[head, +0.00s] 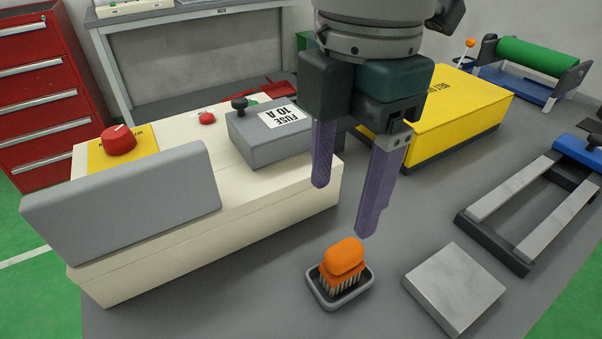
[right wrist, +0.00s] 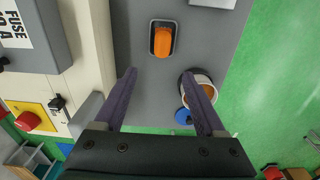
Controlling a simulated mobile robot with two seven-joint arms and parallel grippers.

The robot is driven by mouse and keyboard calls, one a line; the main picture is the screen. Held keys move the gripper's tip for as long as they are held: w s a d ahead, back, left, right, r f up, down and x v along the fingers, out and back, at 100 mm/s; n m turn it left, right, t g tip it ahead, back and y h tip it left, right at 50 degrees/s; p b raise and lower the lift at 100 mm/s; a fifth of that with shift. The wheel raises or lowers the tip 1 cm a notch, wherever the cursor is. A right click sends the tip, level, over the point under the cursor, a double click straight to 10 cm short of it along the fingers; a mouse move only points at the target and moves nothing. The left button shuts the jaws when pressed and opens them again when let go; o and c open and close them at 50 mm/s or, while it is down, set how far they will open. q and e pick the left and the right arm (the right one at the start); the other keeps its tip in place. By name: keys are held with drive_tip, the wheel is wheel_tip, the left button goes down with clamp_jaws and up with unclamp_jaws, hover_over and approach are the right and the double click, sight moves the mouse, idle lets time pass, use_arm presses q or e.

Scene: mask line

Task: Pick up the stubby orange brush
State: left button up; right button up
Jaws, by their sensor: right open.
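The stubby orange brush (head: 343,261) stands bristles down in a small grey tray (head: 325,299) on the grey table. In the right wrist view the brush (right wrist: 163,42) lies beyond the fingertips, roughly between their lines. My right gripper (head: 345,210) is open and empty, with two purple fingers pointing down above and behind the brush, apart from it. The right gripper's fingers (right wrist: 160,78) also show spread wide in the right wrist view. My left gripper is not in view.
A cream machine housing (head: 250,215) with a grey fuse box (head: 265,140) stands to the left. In the right wrist view, a white-rimmed round container (right wrist: 207,84) is near the right finger.

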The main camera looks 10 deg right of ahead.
sight(346, 247)
drive_tip(key=shift+w+d+f, duration=0.35)
drive_tip(key=shift+w+f, duration=0.05)
drive_tip(key=shift+f, duration=0.1)
drive_tip(key=shift+w+d+f+b, duration=0.1)
drive_tip(key=shift+f+b, duration=0.2)
drive_tip(key=shift+f, duration=0.05)
wheel_tip(346, 247, down, 3)
drive_tip(key=shift+f, duration=0.15)
drive_tip(key=f, duration=0.3)
drive_tip(key=f+b, duration=0.1)
drive_tip(key=f, duration=0.1)
drive_tip(key=shift+s+d+f, duration=0.25)
drive_tip(key=shift+s+f, duration=0.1)
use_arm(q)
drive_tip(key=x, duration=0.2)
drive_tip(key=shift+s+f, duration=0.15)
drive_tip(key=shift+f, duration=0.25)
use_arm(e)
drive_tip(key=shift+c, duration=0.4)
clamp_jaws()
